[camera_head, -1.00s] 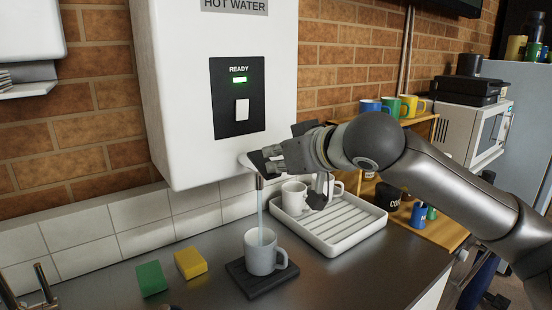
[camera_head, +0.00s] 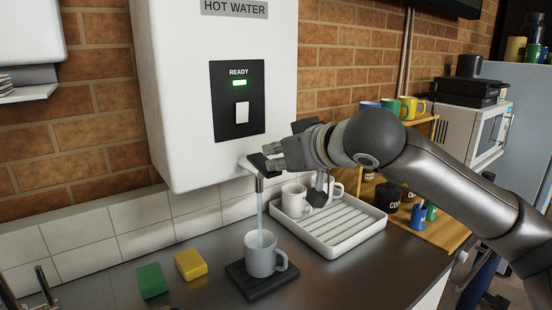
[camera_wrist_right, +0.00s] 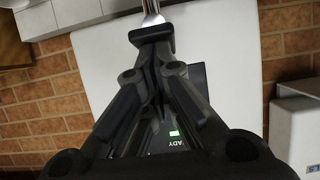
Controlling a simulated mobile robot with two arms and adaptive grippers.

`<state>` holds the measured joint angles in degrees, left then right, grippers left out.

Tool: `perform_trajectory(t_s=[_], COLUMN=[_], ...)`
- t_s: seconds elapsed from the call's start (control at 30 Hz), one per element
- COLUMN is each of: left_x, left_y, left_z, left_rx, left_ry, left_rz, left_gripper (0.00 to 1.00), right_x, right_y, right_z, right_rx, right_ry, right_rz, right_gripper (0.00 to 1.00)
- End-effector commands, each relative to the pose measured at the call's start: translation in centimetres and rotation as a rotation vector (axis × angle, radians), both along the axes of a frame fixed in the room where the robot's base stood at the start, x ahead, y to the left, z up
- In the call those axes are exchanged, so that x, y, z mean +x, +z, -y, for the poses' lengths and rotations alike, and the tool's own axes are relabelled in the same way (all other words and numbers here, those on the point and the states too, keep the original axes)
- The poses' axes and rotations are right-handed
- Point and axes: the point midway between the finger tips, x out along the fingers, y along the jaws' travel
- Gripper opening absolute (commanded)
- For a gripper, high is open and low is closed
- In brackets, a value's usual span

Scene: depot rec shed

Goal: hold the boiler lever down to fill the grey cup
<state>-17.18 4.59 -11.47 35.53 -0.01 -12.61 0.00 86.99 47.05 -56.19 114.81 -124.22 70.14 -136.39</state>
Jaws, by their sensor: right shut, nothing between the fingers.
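The grey cup (camera_head: 260,260) stands upright on a dark square mat (camera_head: 275,287) under the boiler (camera_head: 185,100). A thin stream of water (camera_head: 259,215) runs from the spout (camera_head: 259,184) into it; the water level is hard to make out. My right gripper (camera_head: 272,157) is shut and empty, its fingertips at the black boiler lever (camera_head: 257,163), seemingly touching it from above. In the right wrist view my shut fingers (camera_wrist_right: 152,62) reach to the black lever end (camera_wrist_right: 152,36) in front of the white boiler. My left gripper is not in view.
A white drying tray (camera_head: 335,240) with pale mugs (camera_head: 293,197) stands right of the cup, below my right arm. A yellow sponge (camera_head: 190,265) and a green sponge (camera_head: 152,281) lie left of the mat. The boiler's ready light (camera_head: 239,83) is green.

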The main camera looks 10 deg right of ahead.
Motion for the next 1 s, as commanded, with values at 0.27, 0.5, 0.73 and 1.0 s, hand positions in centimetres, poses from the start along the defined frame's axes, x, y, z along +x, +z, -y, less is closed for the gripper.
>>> perform_trajectory(t_s=[0.27, 0.5, 0.73, 1.0], left_x=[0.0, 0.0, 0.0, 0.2], left_y=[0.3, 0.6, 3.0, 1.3], left_z=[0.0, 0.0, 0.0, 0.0], left_rx=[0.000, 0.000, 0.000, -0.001], left_ry=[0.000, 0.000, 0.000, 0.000], left_rz=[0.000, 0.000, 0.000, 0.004], left_gripper=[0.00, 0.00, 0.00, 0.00], right_x=[0.0, -0.1, -1.1, -5.6], right_y=[0.5, 1.0, 5.2, 8.3], right_z=[0.0, 0.0, 0.0, 1.9], right_rx=[-0.001, 0.000, 0.000, 0.001], right_ry=[0.000, 0.001, 0.003, 0.002], right_rz=[-0.002, -0.001, 0.002, 0.005], right_gripper=[0.00, 0.00, 0.00, 0.00])
